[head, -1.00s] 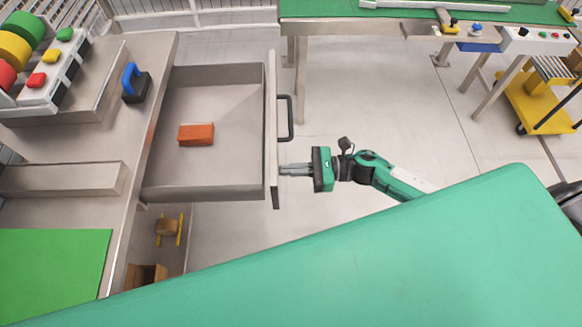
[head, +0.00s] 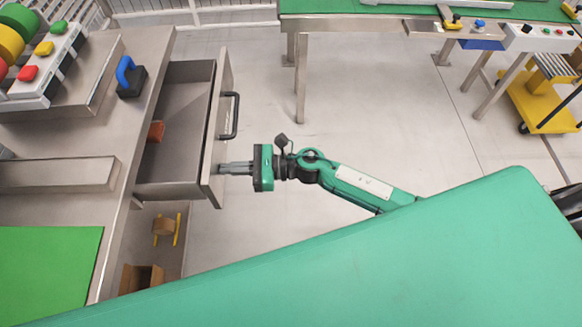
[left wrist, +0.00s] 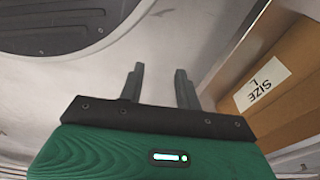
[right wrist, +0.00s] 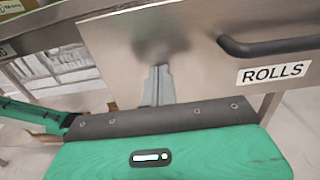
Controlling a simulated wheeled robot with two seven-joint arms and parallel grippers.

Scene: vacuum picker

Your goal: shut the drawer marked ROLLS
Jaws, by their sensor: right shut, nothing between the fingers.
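The ROLLS drawer (head: 183,108) is a grey metal drawer, partly open, sticking out from the workbench to the right in the head view. Its front panel (head: 221,120) has a black bar handle (head: 231,115). The ROLLS label (right wrist: 275,73) shows below the handle in the right wrist view. My right gripper (head: 222,168) is shut and empty, its fingertips at the outer face of the front panel, near its lower end and beside the handle. They appear to touch the panel. My left gripper (left wrist: 160,85) is open and empty in the left wrist view.
An orange-brown block (head: 156,131) lies in the drawer, partly hidden by the bench edge. A blue-handled black tool (head: 130,78) stands on the bench top. A box marked SIZE L (left wrist: 275,90) is near my left gripper. Floor right of the drawer is clear.

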